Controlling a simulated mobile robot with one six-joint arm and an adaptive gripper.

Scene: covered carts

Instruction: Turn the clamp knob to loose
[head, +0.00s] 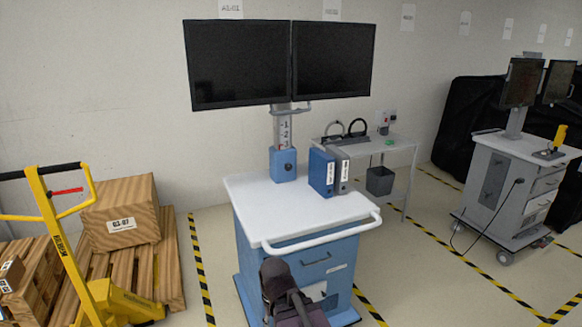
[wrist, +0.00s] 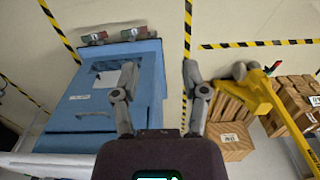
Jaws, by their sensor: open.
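The dark clamp knob (head: 289,168) is on the front of a blue clamp block (head: 278,156) at the foot of the monitor column, on the white top of the blue cart (head: 255,213). The column carries a scale marked 1, 2 and 3. I cannot read the knob's setting. My gripper (wrist: 160,85) is open and empty in the wrist view, its two fingers wide apart. Behind it, that view shows the cart's blue body (wrist: 90,110) upside down. The knob is not in the wrist view. In the head view my arm is low, in front of the cart; the fingertips are not clear.
Two black monitors (head: 280,64) top the column. Blue and grey binders (head: 322,172) stand right of the clamp. A white handle rail (head: 322,233) edges the cart front. A yellow pallet jack (head: 125,305) and boxes stand left; a grey cart (head: 505,190) stands right.

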